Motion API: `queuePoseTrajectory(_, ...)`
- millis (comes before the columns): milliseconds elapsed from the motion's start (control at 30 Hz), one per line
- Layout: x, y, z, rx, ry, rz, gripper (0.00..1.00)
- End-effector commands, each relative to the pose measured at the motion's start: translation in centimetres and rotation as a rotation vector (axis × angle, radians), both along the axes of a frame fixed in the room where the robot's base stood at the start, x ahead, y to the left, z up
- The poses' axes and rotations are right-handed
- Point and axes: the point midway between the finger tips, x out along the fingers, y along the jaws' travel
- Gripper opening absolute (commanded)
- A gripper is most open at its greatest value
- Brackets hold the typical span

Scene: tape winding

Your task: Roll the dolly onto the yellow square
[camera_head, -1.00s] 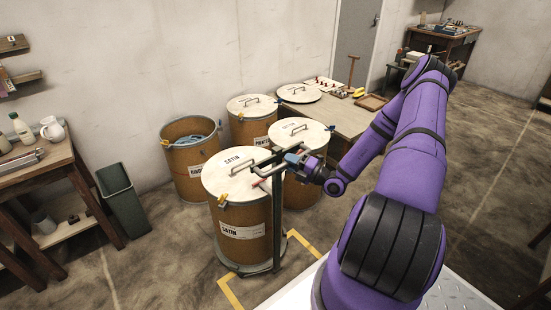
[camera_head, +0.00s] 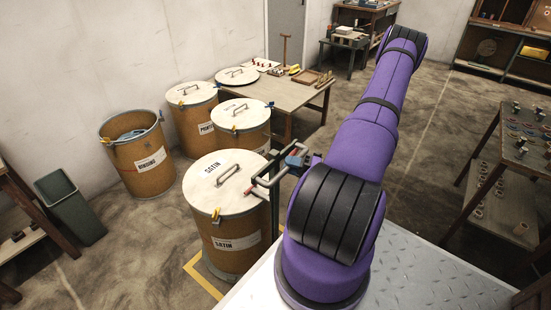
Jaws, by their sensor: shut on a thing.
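The dolly carries the SATIN drum (camera_head: 230,215), which has a pale round lid and a clip on its rim. The dolly's green upright and handle (camera_head: 268,178) stand at the drum's right side; its base is mostly hidden under the drum. My gripper (camera_head: 284,168) is shut on the dolly handle beside the lid. The yellow square (camera_head: 202,278) shows as a taped outline on the floor at the drum's lower left. The drum stands at least partly over it. My arm and base hide the square's right part, so I cannot tell whether the dolly is fully inside.
An open drum labelled RIBBONS (camera_head: 140,158) and two lidded drums (camera_head: 192,118) (camera_head: 240,128) stand behind. A wooden table (camera_head: 285,98) is beyond them. A green bin (camera_head: 70,205) stands left, and a shelf table (camera_head: 510,170) right. Floor between bin and SATIN drum is clear.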

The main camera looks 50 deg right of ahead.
Motion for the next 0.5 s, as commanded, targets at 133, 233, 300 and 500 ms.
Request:
queuePoseTrajectory(133,-3.4,-0.1,-0.1,0.001,0.007,-0.002,0.0)
queuePoseTrajectory(233,-5.3,-0.2,-0.1,0.001,0.004,-0.002,0.0)
queuePoseTrajectory(300,-6.4,-0.2,-0.1,0.0,0.005,-0.001,0.0)
queuePoseTrajectory(500,-8.6,-0.3,-0.1,0.001,0.004,-0.001,0.0)
